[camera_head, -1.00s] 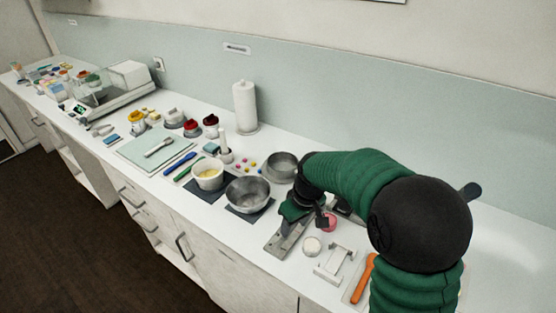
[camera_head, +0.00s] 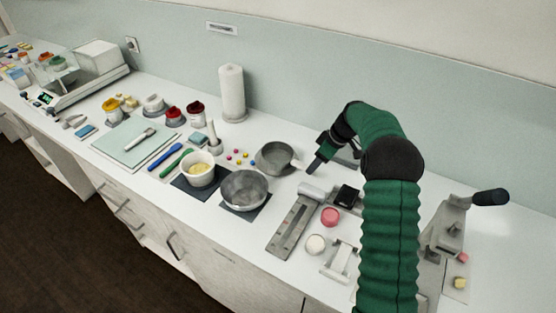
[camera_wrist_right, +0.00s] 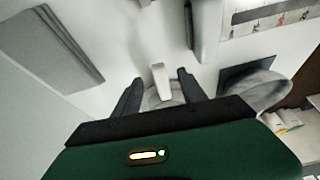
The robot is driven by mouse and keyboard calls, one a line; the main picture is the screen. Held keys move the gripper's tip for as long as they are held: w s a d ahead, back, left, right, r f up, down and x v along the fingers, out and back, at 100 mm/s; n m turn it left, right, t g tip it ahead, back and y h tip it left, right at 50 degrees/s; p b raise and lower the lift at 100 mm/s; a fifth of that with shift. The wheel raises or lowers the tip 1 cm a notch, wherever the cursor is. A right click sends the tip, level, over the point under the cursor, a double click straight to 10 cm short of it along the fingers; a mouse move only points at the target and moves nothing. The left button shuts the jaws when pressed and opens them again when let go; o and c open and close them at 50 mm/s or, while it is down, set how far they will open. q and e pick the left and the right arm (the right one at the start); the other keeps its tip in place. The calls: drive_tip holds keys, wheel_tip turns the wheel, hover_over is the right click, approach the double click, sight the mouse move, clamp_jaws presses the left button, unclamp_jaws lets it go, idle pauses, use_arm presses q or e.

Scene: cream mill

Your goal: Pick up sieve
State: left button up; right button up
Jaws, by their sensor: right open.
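The sieve (camera_head: 276,158) is a round grey pan with a short handle, standing on the white counter behind the metal bowl in the head view. My right gripper (camera_head: 316,166) is open at its right, by the handle side. In the right wrist view, the pale handle (camera_wrist_right: 159,76) lies between my two open fingers (camera_wrist_right: 160,80), with no clear contact visible. The sieve's round body is mostly hidden behind the gripper there. My left gripper is not in view.
A metal bowl (camera_head: 245,188) on a dark mat stands just in front of the sieve. A flat grey metal rail (camera_head: 293,226), a pink jar (camera_head: 330,216) and a white jar (camera_head: 316,243) lie nearer. A paper towel roll (camera_head: 232,92) stands behind.

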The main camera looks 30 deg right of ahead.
drive_tip(key=x, duration=0.3)
drive_tip(key=p+x, duration=0.1)
drive_tip(key=shift+s+d+f, duration=0.2)
drive_tip(key=shift+f, duration=0.25)
drive_tip(key=shift+w+f, duration=0.25)
drive_tip(key=shift+s+a+r, duration=0.1)
drive_tip(key=shift+s+r, duration=0.05)
drive_tip(key=shift+r, duration=0.05)
drive_tip(key=c, duration=0.6)
clamp_jaws()
